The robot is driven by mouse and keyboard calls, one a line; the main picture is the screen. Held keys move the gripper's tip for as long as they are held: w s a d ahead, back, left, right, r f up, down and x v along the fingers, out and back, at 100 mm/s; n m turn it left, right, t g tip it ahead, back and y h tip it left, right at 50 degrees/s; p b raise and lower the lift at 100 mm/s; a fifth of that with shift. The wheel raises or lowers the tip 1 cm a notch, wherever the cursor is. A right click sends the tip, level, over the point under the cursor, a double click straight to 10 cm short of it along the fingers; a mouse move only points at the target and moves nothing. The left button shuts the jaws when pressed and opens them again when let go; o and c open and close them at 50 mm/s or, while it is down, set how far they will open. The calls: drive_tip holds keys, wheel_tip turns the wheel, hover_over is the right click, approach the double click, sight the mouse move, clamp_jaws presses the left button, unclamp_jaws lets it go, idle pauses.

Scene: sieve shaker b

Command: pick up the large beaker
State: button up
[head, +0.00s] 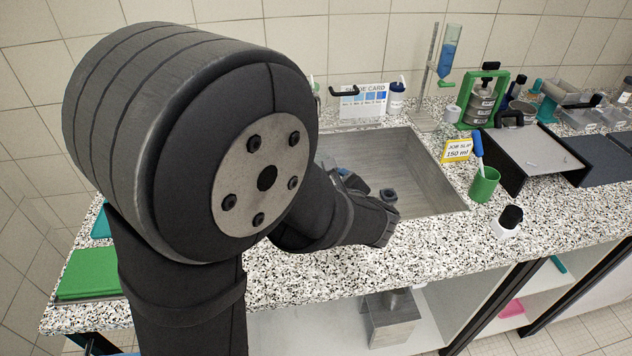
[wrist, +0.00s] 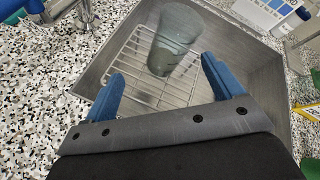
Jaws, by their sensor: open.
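The large beaker (wrist: 178,38) is a clear, grey-green glass vessel in the wrist view. It rests on a wire rack (wrist: 137,62) inside the sink, and I cannot tell whether it stands or lies. My gripper (wrist: 163,70) is open, with its two blue fingers apart and nothing between them. The beaker shows ahead of the fingertips, toward the right finger, apart from them as far as I can see.
The grey metal sink (head: 430,182) has raised walls around the rack. Speckled worktop surrounds it. A green cup (head: 484,186), a yellow 150 ml card (head: 457,151) and a black-topped white bottle (head: 508,222) stand to its right. A shade card (head: 363,103) stands behind it.

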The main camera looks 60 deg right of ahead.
drive_tip(key=s+a+m+h, duration=0.1)
drive_tip(key=m, duration=0.2)
drive_tip(key=a+f+m+h, duration=0.1)
drive_tip(key=m, duration=0.2)
drive_tip(key=s+m+g, duration=0.1)
drive_tip(key=m, duration=0.2)
drive_tip(key=shift+s+a+f+h, duration=0.35)
drive_tip(key=shift+a+h, duration=0.05)
drive_tip(key=x, duration=1.1)
drive_tip(key=shift+w+d, duration=0.2)
drive_tip(key=shift+d, duration=0.05)
drive_tip(key=shift+x, duration=2.65)
drive_tip(key=shift+r, duration=0.1)
drive_tip(key=c, duration=1.3)
drive_tip(key=shift+r, duration=0.2)
